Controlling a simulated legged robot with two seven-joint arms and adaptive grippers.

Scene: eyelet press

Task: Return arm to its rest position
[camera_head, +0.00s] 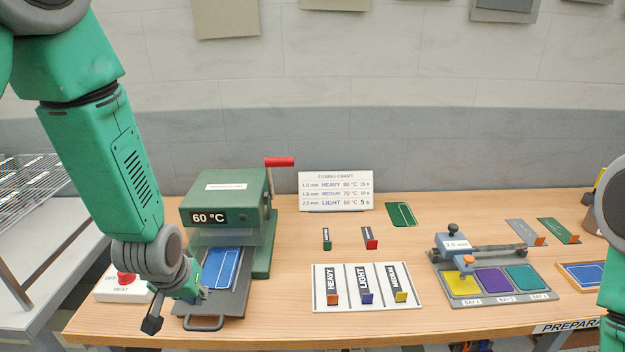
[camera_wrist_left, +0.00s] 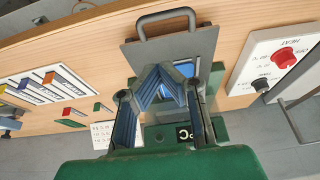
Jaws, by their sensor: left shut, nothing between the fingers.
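My left arm (camera_head: 125,165) comes in from the upper left and reaches down to the front left of the bench. My left gripper (camera_head: 153,322) is shut and empty, by the front left corner of the press tray. In the left wrist view the gripper (camera_wrist_left: 165,82) shows in front of the press, its fingers together. The green press (camera_head: 225,185) reads 60 °C and has a red-tipped lever. Its grey tray (camera_head: 232,302) is out with a blue panel (camera_head: 222,268) on it. Of my right arm, only a green part shows at the right edge; its gripper is out of view.
A fusing chart (camera_head: 336,190), a white board (camera_head: 368,304) with labelled tags, and a jig (camera_head: 497,293) with coloured bays stand to the right. The bench front edge is close.

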